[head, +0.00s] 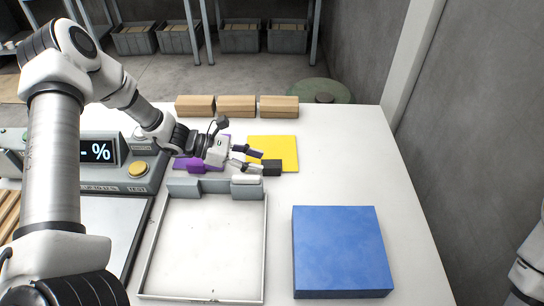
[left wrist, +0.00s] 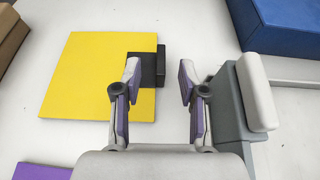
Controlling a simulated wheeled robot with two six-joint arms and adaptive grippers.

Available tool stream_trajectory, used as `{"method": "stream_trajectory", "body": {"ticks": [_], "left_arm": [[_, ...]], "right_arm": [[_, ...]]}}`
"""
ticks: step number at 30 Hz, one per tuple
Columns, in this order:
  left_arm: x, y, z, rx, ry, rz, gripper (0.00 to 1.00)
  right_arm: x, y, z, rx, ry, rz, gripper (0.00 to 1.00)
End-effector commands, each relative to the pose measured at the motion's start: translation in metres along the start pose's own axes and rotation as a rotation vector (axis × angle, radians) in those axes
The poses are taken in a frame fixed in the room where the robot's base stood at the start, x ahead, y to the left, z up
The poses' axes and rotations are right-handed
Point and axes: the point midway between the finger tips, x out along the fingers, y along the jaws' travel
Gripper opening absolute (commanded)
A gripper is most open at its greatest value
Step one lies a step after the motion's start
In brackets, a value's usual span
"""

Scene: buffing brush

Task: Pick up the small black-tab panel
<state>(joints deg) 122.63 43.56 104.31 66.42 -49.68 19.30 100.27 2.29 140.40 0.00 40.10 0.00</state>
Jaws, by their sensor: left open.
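The small yellow panel (head: 285,145) lies flat on the white table, with a black tab (head: 272,167) at its near edge. In the left wrist view the yellow panel (left wrist: 85,80) is at upper left, and the black tab (left wrist: 161,66) sits on its right edge, partly hidden by a finger. My left gripper (head: 257,160) is open, with its fingers around or just above the tab; I cannot tell whether they touch it. In the left wrist view the gap between the fingertips (left wrist: 160,76) shows part of the tab. My right gripper is out of view.
A purple panel (head: 181,163) lies left of the yellow one, partly under my gripper. A white-floored tray (head: 205,245) with a grey and white fixture (head: 247,186) is nearer. A large blue panel (head: 340,250) lies right. Tan blocks (head: 237,106) line the back; a scale (head: 125,170) stands left.

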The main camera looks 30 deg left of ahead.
Motion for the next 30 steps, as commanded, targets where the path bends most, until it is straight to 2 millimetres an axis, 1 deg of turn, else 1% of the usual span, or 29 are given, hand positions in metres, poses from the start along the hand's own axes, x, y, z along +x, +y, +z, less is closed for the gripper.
{"method": "stream_trajectory", "body": {"ticks": [5,6,9,12,17,21,30], "left_arm": [[0.026,-0.003,-0.006,0.0,0.004,-0.005,0.42],[0.033,-0.003,-0.008,-0.001,0.005,-0.005,0.42],[0.05,-0.003,-0.007,0.0,0.003,-0.003,0.42],[0.056,-0.002,-0.008,0.0,0.0,0.0,0.42],[0.056,-0.002,-0.007,0.0,-0.001,0.001,0.42],[0.056,-0.002,-0.007,0.0,-0.001,0.001,0.0],[0.055,-0.002,-0.007,0.0,0.0,0.001,0.0]], "right_arm": [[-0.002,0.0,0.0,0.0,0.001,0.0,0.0],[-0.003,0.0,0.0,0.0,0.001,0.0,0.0],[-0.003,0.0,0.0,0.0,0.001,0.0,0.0],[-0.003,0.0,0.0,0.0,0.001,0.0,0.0],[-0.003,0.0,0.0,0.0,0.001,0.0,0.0],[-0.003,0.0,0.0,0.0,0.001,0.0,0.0],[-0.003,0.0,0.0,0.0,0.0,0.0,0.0]]}}
